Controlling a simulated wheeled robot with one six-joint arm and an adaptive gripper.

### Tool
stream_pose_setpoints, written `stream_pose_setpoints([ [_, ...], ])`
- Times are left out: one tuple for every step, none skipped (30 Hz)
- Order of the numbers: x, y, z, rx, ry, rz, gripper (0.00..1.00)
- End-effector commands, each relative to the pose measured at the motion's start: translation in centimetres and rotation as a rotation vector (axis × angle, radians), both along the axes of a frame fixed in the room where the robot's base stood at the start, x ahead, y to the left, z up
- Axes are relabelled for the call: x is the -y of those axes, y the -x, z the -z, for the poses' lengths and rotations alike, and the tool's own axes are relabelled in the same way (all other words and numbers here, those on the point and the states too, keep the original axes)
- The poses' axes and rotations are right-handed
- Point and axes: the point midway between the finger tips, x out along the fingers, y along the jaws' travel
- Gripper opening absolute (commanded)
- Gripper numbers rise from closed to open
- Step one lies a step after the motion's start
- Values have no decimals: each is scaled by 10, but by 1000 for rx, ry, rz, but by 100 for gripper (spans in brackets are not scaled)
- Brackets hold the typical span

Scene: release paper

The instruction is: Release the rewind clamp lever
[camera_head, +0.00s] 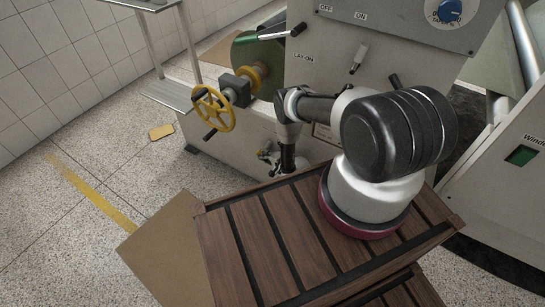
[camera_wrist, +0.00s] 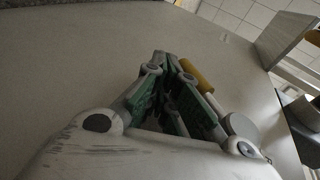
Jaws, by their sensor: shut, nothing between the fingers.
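No lever labelled as the rewind clamp lever can be made out. My gripper (camera_head: 267,157) is low beside the machine's front, small and partly hidden by my arm. In the wrist view my gripper (camera_wrist: 165,60) is shut and empty, its green-padded fingers meeting at the tips. A yellow cylinder (camera_wrist: 196,72) shows just right of the fingers; I cannot tell whether they touch.
A grey machine (camera_head: 325,75) stands behind my arm, with a yellow handwheel (camera_head: 213,108) on its left. A blue knob (camera_head: 449,11) is at its upper right. A slatted wooden platform (camera_head: 265,235) lies below my arm. A second machine (camera_head: 500,185) stands right. Floor at left is mostly clear.

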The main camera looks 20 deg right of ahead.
Motion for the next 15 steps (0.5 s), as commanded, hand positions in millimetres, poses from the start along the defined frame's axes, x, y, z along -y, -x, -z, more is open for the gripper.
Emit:
stream_pose_setpoints([
  [3, -1, -1, 12, -8, 3, 0],
  [4, -1, -1, 18, -12, 2, 0],
  [5, -1, -1, 25, -17, 1, 0],
  [6, -1, -1, 31, -21, 0, 0],
  [7, -2, -2, 36, -23, 1, 0],
  [8, -2, -2, 40, -26, 1, 0],
  [8, -2, -2, 43, -29, 1, 0],
  [9, -2, -2, 44, -31, 2, 0],
  [9, -2, -2, 47, -34, 1, 0],
  [10, -2, -2, 49, -34, 1, 0],
  [10, -2, -2, 50, -35, 1, 0],
  [10, -2, -3, 51, -37, 1, 0],
  [10, -2, -3, 52, -37, 1, 0],
  [10, -2, -3, 52, -37, 1, 0],
  [10, -2, -3, 53, -37, 1, 0],
])
